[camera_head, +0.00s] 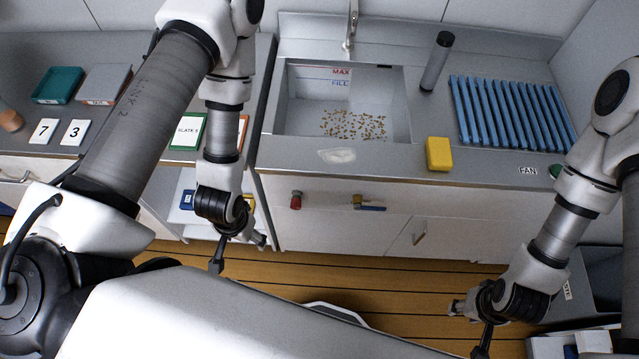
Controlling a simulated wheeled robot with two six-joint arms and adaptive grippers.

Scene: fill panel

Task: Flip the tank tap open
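The tank (388,95) is a grey basin set in the counter, with MAX and FILL marks on its back wall and small brown bits on its floor. A small tap with a blue lever (370,208) and brass body sits on the cabinet front below the tank; the lever lies roughly level, pointing right. A red knob (296,200) is left of it. My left gripper (239,254) is open and empty, left of and below the red knob. My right gripper (468,328) is open and empty, low on the right, well apart from the tap.
A metal spout (350,30) stands behind the tank. A yellow block (439,153), a dark cylinder (437,62) and a blue slatted rack (512,112) are on the counter. A green button (557,171) is by the FAN label. A grey bin (592,285) is at lower right.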

